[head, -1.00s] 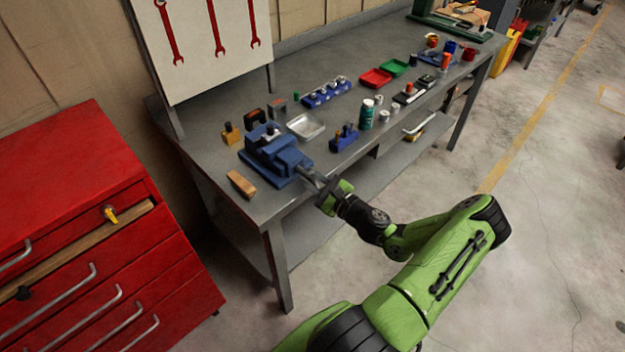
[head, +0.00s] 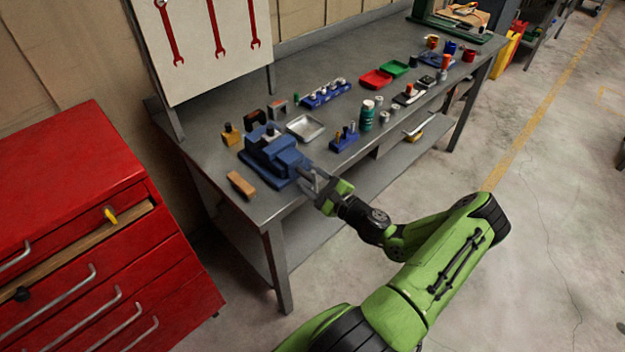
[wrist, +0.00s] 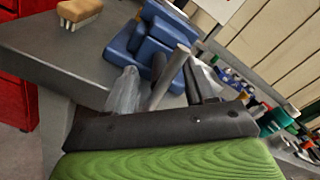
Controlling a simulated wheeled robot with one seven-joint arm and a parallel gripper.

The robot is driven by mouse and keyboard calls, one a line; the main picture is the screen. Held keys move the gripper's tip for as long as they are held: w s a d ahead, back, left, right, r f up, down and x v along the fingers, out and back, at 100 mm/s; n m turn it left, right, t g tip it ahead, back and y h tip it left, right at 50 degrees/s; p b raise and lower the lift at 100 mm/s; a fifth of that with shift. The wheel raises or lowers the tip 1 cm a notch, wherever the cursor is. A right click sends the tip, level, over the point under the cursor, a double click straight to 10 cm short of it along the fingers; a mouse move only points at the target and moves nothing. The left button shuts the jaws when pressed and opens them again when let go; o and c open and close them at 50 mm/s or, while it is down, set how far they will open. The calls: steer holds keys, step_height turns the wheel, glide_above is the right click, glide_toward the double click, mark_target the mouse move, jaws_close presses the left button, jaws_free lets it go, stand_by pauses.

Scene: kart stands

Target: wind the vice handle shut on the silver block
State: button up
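The blue vice (head: 275,155) stands at the near left corner of the grey workbench, and it also shows in the wrist view (wrist: 150,40). A grey handle bar (wrist: 170,76) sticks out from the vice towards me. My gripper (head: 313,180) is at the handle, in front of the vice. In the wrist view my gripper (wrist: 164,88) has its two fingers apart, one on each side of the bar, with gaps visible.
A wooden-backed brush (head: 241,184) lies left of the vice. A metal tray (head: 305,127) and a blue tool holder (head: 344,138) stand to its right. A red tool cabinet (head: 80,220) is at the left. The floor at the right is clear.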

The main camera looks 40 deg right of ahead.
steer(key=s, duration=1.5)
steer(key=shift+s+d, duration=0.25)
steer(key=shift+s, duration=0.15)
steer(key=w+a+r+n+g+y, duration=0.2)
steer(key=a+n+g+y, duration=0.1)
steer(key=a+n+g, duration=0.4)
steer(key=w+a+r+n+g+y, duration=0.1)
steer(key=w+a+n+g+y, duration=0.25)
steer(key=a+n+g, duration=0.4)
steer(key=s+a+r+n+h, duration=0.2)
steer(key=s+a+r+n, duration=0.1)
steer(key=a+r+n, duration=0.1)
steer(key=s+a+r+n+t+h, duration=0.1)
steer(key=s+a+r+n+h, duration=0.1)
steer(key=r, duration=0.5)
steer(key=s+a+r+n+t+h, duration=0.1)
steer(key=s+a+r+n+h, duration=0.2)
steer(key=s+a+r+n, duration=0.2)
steer(key=shift+a+r+n, duration=0.5)
steer(key=shift+r+n, duration=0.25)
steer(key=shift+n, duration=0.1)
